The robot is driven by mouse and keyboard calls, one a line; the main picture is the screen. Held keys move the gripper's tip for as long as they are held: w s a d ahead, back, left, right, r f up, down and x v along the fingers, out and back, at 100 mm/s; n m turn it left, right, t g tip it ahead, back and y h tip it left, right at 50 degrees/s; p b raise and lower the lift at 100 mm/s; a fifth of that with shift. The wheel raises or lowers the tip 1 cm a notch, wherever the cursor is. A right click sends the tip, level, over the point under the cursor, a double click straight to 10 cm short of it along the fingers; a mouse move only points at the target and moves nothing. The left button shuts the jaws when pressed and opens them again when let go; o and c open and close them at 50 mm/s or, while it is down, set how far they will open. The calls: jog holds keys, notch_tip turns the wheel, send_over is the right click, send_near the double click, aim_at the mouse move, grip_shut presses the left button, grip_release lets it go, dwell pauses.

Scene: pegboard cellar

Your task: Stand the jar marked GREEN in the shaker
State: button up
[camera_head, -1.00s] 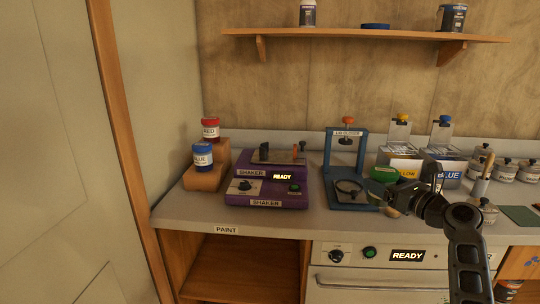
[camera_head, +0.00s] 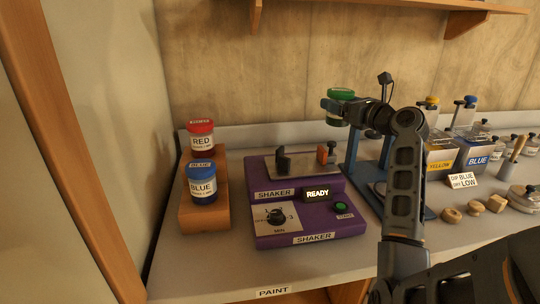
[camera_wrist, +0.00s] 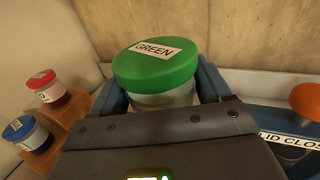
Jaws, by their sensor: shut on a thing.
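The jar marked GREEN (camera_head: 340,97) has a green lid. My gripper (camera_head: 336,108) is shut on it and holds it up in the air, in front of the back wall. In the wrist view the jar (camera_wrist: 155,68) is upright between the fingers, with the label GREEN on top of its lid. The purple shaker (camera_head: 310,226) stands on the counter, below and to the left of the jar. Its display reads READY. On its upper deck are a grey plate (camera_head: 296,163) and an orange-topped clamp part (camera_head: 323,153); no jar stands there.
A red-lidded jar (camera_head: 201,140) and a blue-lidded jar (camera_head: 202,183) stand on a stepped wooden block (camera_head: 190,214) left of the shaker. The blue lid closer (camera_head: 366,160) is behind my arm. Yellow and blue paint tanks (camera_head: 476,152) stand at the right.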

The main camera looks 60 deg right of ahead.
jog(key=shift+w+a+f, duration=1.35)
jog(key=shift+a+f, duration=0.15)
jog(key=shift+f, duration=0.25)
jog(key=shift+w+a+f, duration=1.3)
jog(key=shift+a+f, duration=0.25)
jog(key=shift+f, duration=0.25)
jog(key=shift+w+a+f, duration=1.35)
jog(key=shift+a+f, duration=0.15)
jog(key=shift+f, duration=0.25)
jog(key=shift+f, duration=0.15)
jog(key=o, duration=1.3)
jog(key=shift+c, duration=0.2)
jog(key=v, duration=1.2)
jog(key=shift+b, duration=0.4)
